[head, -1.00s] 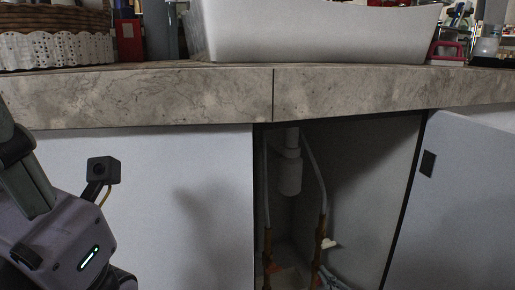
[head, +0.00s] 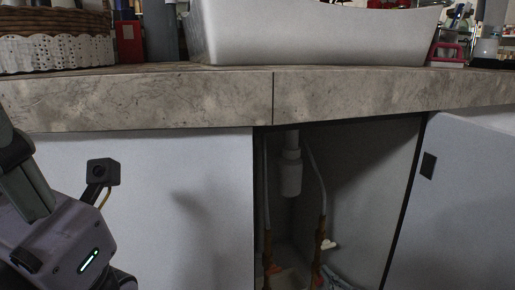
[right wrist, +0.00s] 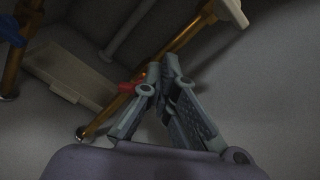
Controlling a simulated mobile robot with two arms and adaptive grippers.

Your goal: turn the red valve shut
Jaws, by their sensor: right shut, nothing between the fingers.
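In the right wrist view, a red handle (right wrist: 127,87) sits on a copper-coloured pipe (right wrist: 190,37), the red valve by its colour. My right gripper (right wrist: 163,70) is shut and empty, its fingertips just right of the handle and overlapping its end; I cannot tell whether they touch. In the head view the right pipe (head: 322,232) stands in the open cabinet, with a small red part (head: 318,281) low on it.
A pale handle (right wrist: 235,12) is higher on the right pipe. A white drain trap (head: 291,175) hangs between the hoses. The cabinet door (head: 465,190) stands open at right; the countertop (head: 180,95) is above.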

